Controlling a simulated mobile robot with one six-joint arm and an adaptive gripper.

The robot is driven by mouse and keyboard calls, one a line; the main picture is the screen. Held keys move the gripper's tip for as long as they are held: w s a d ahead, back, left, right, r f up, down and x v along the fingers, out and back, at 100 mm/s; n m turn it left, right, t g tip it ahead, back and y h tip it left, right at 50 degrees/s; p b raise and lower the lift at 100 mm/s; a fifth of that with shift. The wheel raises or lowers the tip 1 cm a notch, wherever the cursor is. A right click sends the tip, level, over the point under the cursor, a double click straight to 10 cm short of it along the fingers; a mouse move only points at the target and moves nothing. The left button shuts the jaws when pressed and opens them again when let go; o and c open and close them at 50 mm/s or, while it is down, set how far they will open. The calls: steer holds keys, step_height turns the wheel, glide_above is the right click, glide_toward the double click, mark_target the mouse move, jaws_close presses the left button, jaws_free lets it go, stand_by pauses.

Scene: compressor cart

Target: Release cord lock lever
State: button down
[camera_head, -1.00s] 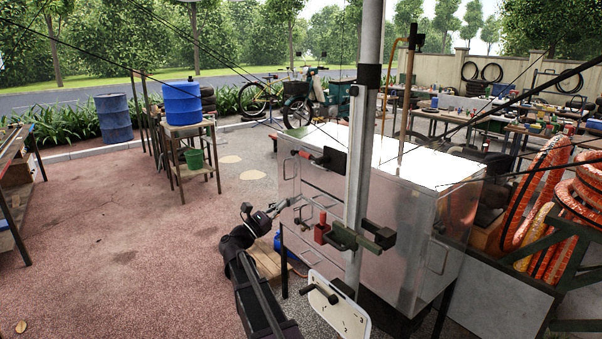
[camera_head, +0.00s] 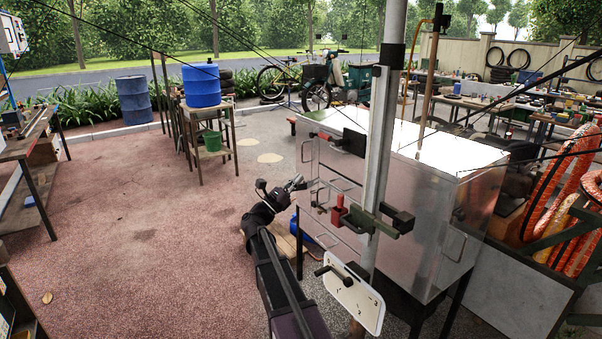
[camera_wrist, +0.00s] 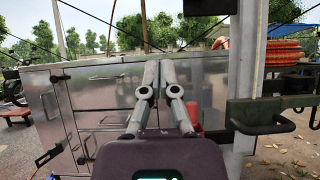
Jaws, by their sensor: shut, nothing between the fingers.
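An upright metal post (camera_head: 376,140) carries a green bracket (camera_head: 365,221) with a red block (camera_head: 340,212) at its left and a black block (camera_head: 398,219) at its right. I cannot tell for sure which part is the cord lock lever. The green bracket also shows at the right of the wrist view (camera_wrist: 258,115), beside the post. My gripper (camera_head: 298,183) is shut and empty, left of the bracket and apart from it. In the wrist view its fingers (camera_wrist: 161,66) point at the metal cabinet; an orange-red part (camera_wrist: 197,118) is partly hidden behind the right finger.
The silver cabinet (camera_head: 435,205) stands behind the post. A black handle with a red end (camera_head: 342,140) sits higher up. A white numbered plate (camera_head: 350,295) with a black handle hangs low on the post. Orange hose coils (camera_head: 555,190) lie right.

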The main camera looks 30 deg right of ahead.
steer(key=a+r+p+x, duration=0.1)
steer(key=r+p+x, duration=0.1)
steer(key=p+x, duration=0.6)
steer(key=shift+r+p+x, duration=0.2)
steer(key=shift+p+x, duration=0.1)
steer(key=shift+x, duration=1.55)
steer(key=shift+s+a, duration=0.1)
steer(key=shift+a, duration=0.05)
steer(key=shift+d, duration=0.2)
steer(key=shift+r+m+g, duration=0.15)
steer(key=shift+m+g, duration=0.15)
steer(key=shift+g, duration=0.1)
